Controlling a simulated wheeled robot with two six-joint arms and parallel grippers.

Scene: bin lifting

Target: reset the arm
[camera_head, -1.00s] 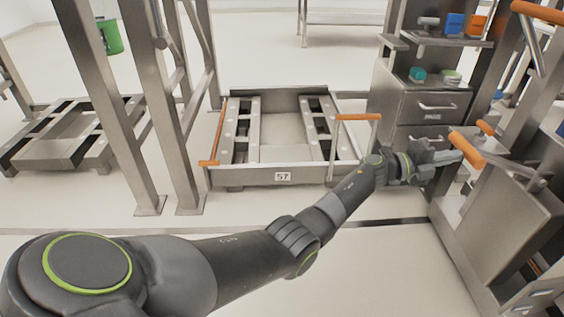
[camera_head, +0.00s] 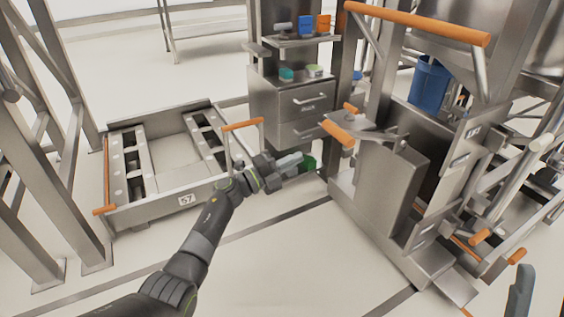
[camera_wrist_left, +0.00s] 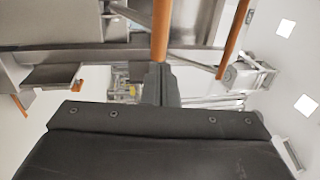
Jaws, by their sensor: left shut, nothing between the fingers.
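My left arm (camera_head: 207,232) reaches from the bottom of the head view up and to the right. Its gripper (camera_head: 296,160) is shut and empty, in front of the grey drawer cabinet and left of an orange handle (camera_head: 337,133) on the metal lifting stand. In the left wrist view the closed fingers (camera_wrist_left: 160,85) point away over the dark gripper body, and an orange bar (camera_wrist_left: 160,32) shows just beyond their tips. I cannot tell whether they touch it.
A low metal cart (camera_head: 152,205) marked 57 stands left of the arm. The drawer cabinet (camera_head: 290,103) stands behind the gripper. The lifting stand (camera_head: 375,195) with orange handles fills the right side. A dark shape (camera_head: 520,292) shows bottom right. The floor in front is clear.

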